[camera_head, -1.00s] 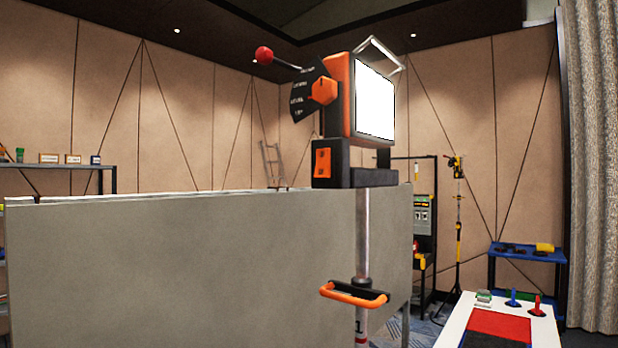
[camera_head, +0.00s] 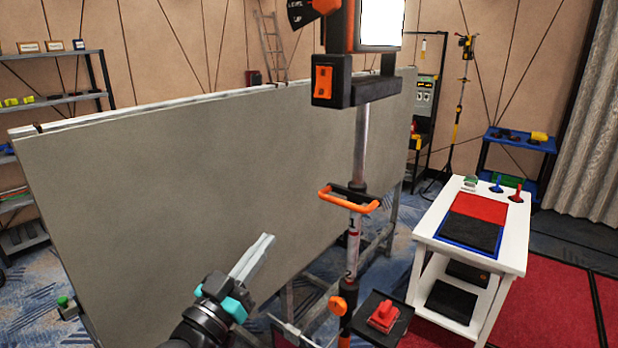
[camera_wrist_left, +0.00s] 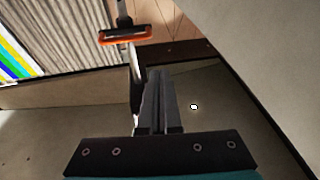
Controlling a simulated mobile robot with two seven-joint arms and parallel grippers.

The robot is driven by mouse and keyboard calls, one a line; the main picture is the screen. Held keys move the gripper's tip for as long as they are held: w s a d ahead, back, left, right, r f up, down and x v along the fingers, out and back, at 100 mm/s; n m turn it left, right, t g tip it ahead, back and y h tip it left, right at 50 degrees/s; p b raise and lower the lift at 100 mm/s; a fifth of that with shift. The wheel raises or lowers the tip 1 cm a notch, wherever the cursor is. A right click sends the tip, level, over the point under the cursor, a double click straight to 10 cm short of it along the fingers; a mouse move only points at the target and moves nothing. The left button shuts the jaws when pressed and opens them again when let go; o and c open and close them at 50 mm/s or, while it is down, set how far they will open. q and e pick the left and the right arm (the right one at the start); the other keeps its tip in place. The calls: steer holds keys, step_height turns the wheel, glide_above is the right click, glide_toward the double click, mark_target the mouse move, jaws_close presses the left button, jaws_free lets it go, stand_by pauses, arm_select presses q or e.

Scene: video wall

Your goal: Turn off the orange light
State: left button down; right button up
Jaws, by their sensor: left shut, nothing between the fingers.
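The orange and black light (camera_head: 340,30) stands on a pole, its white panel (camera_head: 381,22) glowing; its top is cut off in the head view. An orange rocker switch (camera_head: 323,81) sits on the black box under the lamp. An orange handle (camera_head: 347,198) is on the pole and also shows in the left wrist view (camera_wrist_left: 126,34). My left gripper (camera_head: 262,246) is shut and empty, in front of the grey panel, lower than the switch and left of the pole, apart from both. My right gripper is not in view.
A large grey panel (camera_head: 200,190) stands behind the pole. A black plate with a red part (camera_head: 383,315) is low by the pole. A white table (camera_head: 424,220) with red and black mats stands right. Shelves (camera_head: 60,100) are at the left.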

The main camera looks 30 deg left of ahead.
arm_select(q)
steer(key=s+d+r+m+t+h+p, duration=0.1)
steer(key=s+d+r+t, duration=0.1)
steer(key=r, duration=0.7)
steer(key=s+d+r+m+t+h, duration=0.1)
steer(key=s+d+r+t+h, duration=0.1)
steer(key=r, duration=0.7)
steer(key=shift+s+d+r+h+p, duration=0.2)
steer(key=shift+s+d+h+p, duration=0.15)
steer(key=shift+s, duration=0.55)
steer(key=shift+w, duration=0.15)
steer(key=b, duration=0.5)
glide_toward(323, 83)
step_height(323, 83, up, 2)
steer(key=s, duration=0.1)
steer(key=w+p, duration=0.1)
steer(key=w, duration=0.1)
steer(key=w+r+p, duration=0.1)
steer(key=w, duration=0.2)
steer(key=shift+w+d+r, duration=0.2)
steer(key=shift+r, duration=0.05)
steer(key=shift+w, duration=0.1)
